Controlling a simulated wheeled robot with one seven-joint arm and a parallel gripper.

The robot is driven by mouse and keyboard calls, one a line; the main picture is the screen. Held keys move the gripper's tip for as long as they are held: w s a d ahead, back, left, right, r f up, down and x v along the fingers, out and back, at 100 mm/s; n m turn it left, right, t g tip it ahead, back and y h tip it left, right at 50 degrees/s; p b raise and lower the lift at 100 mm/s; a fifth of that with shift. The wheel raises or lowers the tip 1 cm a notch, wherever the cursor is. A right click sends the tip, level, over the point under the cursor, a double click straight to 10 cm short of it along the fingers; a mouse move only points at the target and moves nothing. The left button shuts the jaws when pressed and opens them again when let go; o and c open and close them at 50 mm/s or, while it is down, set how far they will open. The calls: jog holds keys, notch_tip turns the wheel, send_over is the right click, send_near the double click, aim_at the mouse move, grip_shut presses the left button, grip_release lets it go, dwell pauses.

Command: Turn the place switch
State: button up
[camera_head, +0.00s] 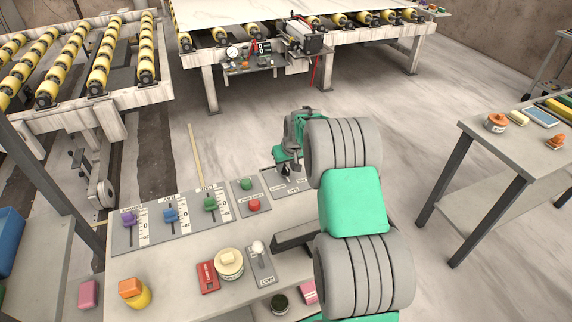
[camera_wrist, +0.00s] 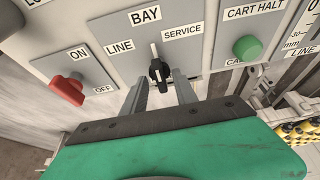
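The place switch (camera_wrist: 159,70) is a black rotary knob with a white pointer on a grey plate lettered LINE, BAY and SERVICE. Its pointer stands toward BAY in the wrist view. My gripper (camera_wrist: 161,83) has its two grey fingers apart, one to each side of the knob, with a gap showing on both sides. I cannot tell how deep the tips reach along the knob. In the head view my gripper (camera_head: 289,162) is over the switch plate (camera_head: 294,186) at the far right end of the panel, and the knob is mostly hidden there.
In the wrist view, a red ON/OFF lever (camera_wrist: 67,90) is left and a green CART HALT button (camera_wrist: 247,48) right. The head view shows a red button (camera_head: 253,205), coloured sliders (camera_head: 170,215), loose items such as a cream round pot (camera_head: 229,264), and a roller conveyor (camera_head: 147,60) behind.

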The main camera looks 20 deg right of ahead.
jog(key=shift+c, duration=0.3)
grip_shut()
jog(key=shift+a+f+m+b, duration=0.1)
jog(key=shift+m+b, duration=0.2)
jog(key=shift+b, duration=0.1)
jog(key=shift+m+h+b, duration=0.3)
jog(key=shift+m+b, duration=0.2)
jog(key=shift+b, duration=0.1)
jog(key=shift+a+f+m+h+b, duration=0.1)
jog(key=shift+m+h+b, duration=0.4)
jog(key=shift+m+b, duration=0.65)
jog(key=m+b, duration=0.1)
jog(key=m, duration=0.1)
jog(key=m+g+h+b, duration=0.1)
jog(key=m, duration=0.2)
jog(key=shift+w+a+r+h, duration=0.1)
jog(key=shift+r+h, duration=0.1)
jog(key=shift+h, duration=0.1)
